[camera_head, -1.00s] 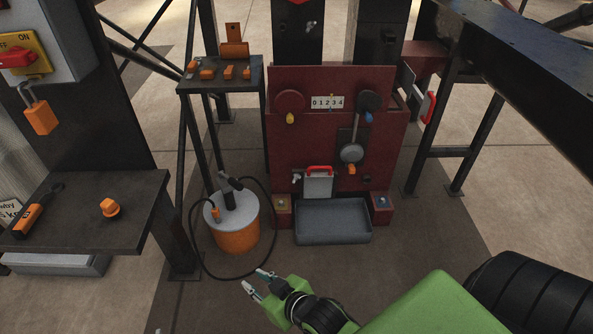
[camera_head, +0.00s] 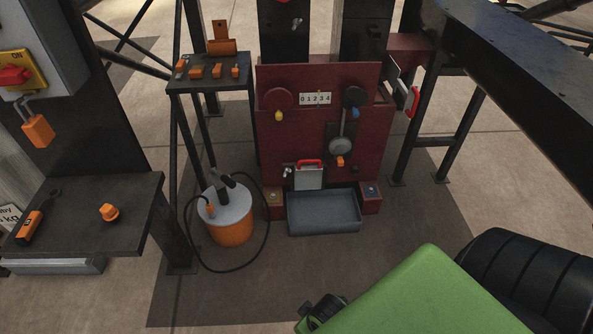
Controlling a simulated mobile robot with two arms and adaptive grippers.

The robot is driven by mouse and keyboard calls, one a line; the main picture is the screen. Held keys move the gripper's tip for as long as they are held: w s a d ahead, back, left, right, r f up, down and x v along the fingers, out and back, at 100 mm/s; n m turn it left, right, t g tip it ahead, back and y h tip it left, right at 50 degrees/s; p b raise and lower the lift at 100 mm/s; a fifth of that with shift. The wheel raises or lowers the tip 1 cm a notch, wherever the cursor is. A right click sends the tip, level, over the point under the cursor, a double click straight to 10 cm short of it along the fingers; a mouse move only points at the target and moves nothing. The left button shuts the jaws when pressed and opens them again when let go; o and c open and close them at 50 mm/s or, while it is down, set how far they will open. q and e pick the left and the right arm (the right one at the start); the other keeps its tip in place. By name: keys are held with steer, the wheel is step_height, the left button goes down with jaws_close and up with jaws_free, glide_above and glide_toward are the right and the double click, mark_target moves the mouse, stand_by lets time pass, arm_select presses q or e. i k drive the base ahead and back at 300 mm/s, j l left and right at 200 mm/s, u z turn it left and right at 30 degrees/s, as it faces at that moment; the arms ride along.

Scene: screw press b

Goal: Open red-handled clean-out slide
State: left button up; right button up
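The clean-out slide (camera_head: 309,179) is a pale plate with a red handle on its top edge. It sits low on the front of the dark red press (camera_head: 325,125), just above a grey tray (camera_head: 324,212). The plate looks in place over the lower front, and I cannot tell whether any gap shows behind it. My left gripper is not in view.
An orange drum (camera_head: 229,217) with a looped black hose stands left of the tray. A dark side table (camera_head: 85,220) is at the left. A second red handle (camera_head: 414,102) is on the press's right side. The floor before the tray is clear.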

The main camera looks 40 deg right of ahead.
mark_target(309, 177)
steer(key=z, duration=1.2)
